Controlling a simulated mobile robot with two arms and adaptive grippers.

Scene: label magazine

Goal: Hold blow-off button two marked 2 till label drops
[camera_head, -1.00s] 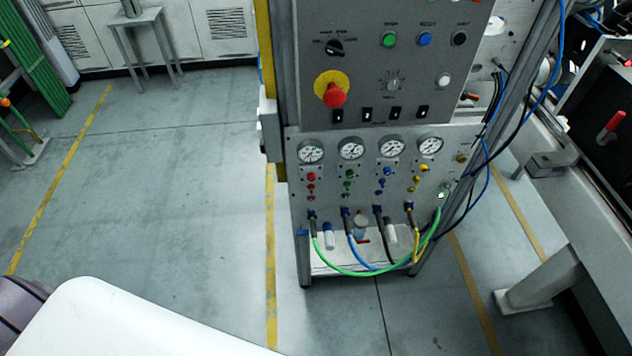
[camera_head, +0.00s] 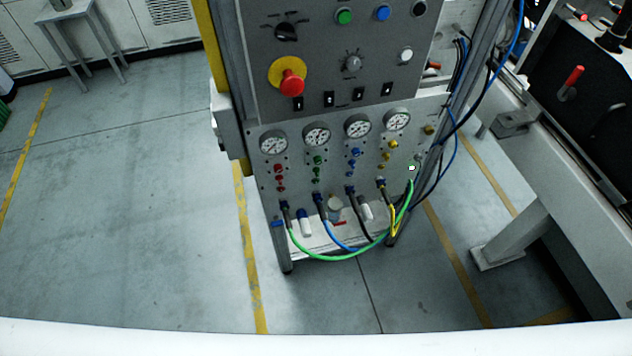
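The grey control panel (camera_head: 375,65) stands upright on a metal frame, with a lower pneumatic panel (camera_head: 345,175) below it. The upper panel carries a green button (camera_head: 344,16), a blue button (camera_head: 382,13), a white button (camera_head: 405,55) and several black rocker switches. The lower panel has a row of round gauges (camera_head: 316,133) with red, green, blue and yellow knobs under them. The markings are too small to read, so I cannot tell which button is marked 2. No label can be made out. Neither of my grippers is in view.
A red emergency stop (camera_head: 291,83) sits on a yellow disc at the panel's left. A green hose (camera_head: 340,258) and other hoses loop below. A machine with a red handle (camera_head: 571,80) stands at right, a grey stool (camera_head: 75,30) at far left. Floor at left is clear.

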